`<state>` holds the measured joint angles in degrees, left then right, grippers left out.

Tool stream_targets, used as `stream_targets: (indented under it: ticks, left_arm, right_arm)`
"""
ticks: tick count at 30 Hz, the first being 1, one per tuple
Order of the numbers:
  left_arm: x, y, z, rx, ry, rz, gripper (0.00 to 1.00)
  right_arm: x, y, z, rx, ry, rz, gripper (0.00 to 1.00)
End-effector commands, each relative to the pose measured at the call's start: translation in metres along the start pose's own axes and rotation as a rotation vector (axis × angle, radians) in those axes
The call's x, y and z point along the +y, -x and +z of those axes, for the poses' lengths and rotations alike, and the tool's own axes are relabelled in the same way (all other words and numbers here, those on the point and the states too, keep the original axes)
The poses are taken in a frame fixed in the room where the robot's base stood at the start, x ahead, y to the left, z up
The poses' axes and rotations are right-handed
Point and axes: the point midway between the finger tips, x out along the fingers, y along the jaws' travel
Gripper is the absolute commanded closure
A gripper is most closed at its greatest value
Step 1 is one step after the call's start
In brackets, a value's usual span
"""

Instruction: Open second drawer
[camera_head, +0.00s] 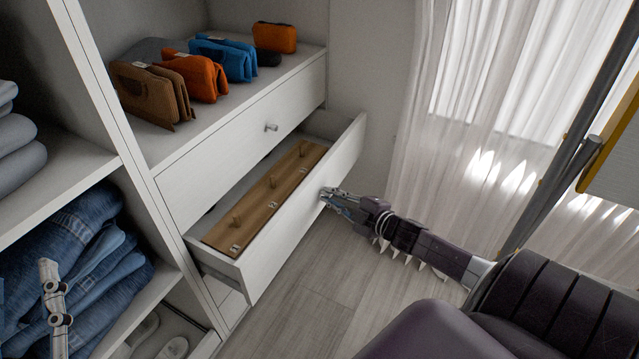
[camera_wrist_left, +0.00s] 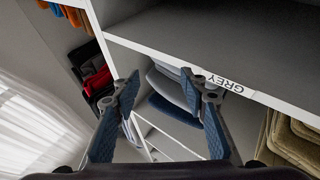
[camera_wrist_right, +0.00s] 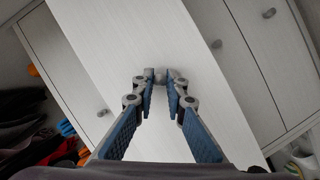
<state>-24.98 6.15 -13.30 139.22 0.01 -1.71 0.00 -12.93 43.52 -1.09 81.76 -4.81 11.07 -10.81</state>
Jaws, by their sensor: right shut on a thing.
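The second drawer (camera_head: 300,222) stands pulled out from the white cabinet, with a wooden board with pegs (camera_head: 265,198) lying inside. Its white front also fills the middle of the right wrist view (camera_wrist_right: 130,45). My right gripper (camera_head: 326,196) is at the drawer front, shut on its knob. In the right wrist view the fingertips (camera_wrist_right: 160,78) close around the knob, which they mostly hide. My left gripper (camera_wrist_left: 160,80) is open and empty in the left wrist view, in front of the shelving. Only part of it shows at the head view's lower left.
The upper drawer (camera_head: 245,140) is shut, with a small knob (camera_head: 271,127). Folded coloured items (camera_head: 200,75) stand on the shelf above. Folded jeans (camera_head: 75,250) fill a left cubby. A white curtain (camera_head: 480,110) hangs at right. The wooden floor (camera_head: 310,300) before the drawer is clear.

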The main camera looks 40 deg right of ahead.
Motion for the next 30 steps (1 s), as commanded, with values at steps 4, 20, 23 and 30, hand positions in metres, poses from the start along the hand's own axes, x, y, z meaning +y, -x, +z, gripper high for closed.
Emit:
stream_targets:
  ticks: [4,20,23,30]
  left_arm:
    - [-0.006,0.007,0.046,-0.232,-0.007,-0.013,0.6]
    - [-0.026,0.119,0.169,-0.982,-0.014,-0.06,0.6]
    - [-0.029,0.148,0.18,-1.107,-0.012,-0.069,0.6]
    - [-0.033,0.211,0.191,-1.359,-0.006,-0.087,0.6]
  right_arm:
    - [0.0,0.021,0.007,-0.002,0.0,-0.005,1.0]
    - [-0.001,0.09,0.036,-0.002,-0.001,-0.005,1.0]
    - [-0.001,0.104,0.042,-0.002,0.0,-0.005,1.0]
    - [-0.002,0.135,0.054,-0.002,-0.002,-0.005,1.0]
